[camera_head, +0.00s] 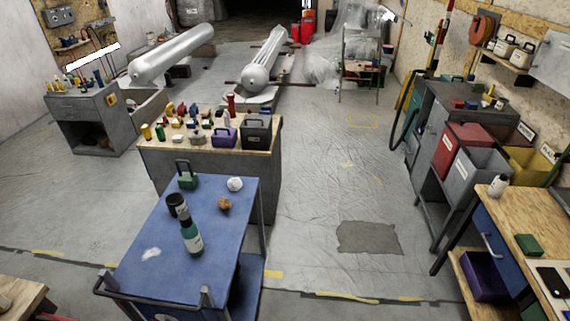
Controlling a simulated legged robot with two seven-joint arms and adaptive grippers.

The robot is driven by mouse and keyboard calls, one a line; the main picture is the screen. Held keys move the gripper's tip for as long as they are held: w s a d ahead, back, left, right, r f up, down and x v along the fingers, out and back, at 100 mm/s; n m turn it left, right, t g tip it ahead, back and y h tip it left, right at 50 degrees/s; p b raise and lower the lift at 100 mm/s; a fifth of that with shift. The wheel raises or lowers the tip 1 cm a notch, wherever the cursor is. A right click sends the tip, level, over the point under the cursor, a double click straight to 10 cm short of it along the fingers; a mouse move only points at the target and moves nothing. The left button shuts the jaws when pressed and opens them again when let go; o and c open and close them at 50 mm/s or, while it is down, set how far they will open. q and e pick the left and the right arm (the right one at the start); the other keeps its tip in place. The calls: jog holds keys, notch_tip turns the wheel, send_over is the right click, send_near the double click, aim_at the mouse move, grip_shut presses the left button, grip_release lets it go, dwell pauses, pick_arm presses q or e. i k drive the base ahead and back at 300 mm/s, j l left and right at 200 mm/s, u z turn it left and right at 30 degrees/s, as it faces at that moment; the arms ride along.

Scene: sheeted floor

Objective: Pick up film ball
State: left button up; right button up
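A crumpled whitish ball (235,184), which looks like the film ball, sits on the far right part of the blue cart top (165,225). A brown crumpled lump (224,204) lies just nearer, apart from it. Neither of my grippers shows in the head view, so their state is hidden.
On the cart stand a green bottle (191,238), a black container (177,206) and a green box with a handle (188,181). A whitish patch (151,254) lies at its left. A cluttered workbench (268,146) stands behind. Sheeted floor at right is mostly clear.

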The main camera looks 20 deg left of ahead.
aim_at(234, 184)
jog(key=i+u, duration=0.1)
jog(key=i, duration=0.4)
jog(key=i+l+u, duration=0.15)
jog(key=i, duration=0.3)
jog(key=i+l+u, duration=0.1)
jog(key=i, duration=0.4)
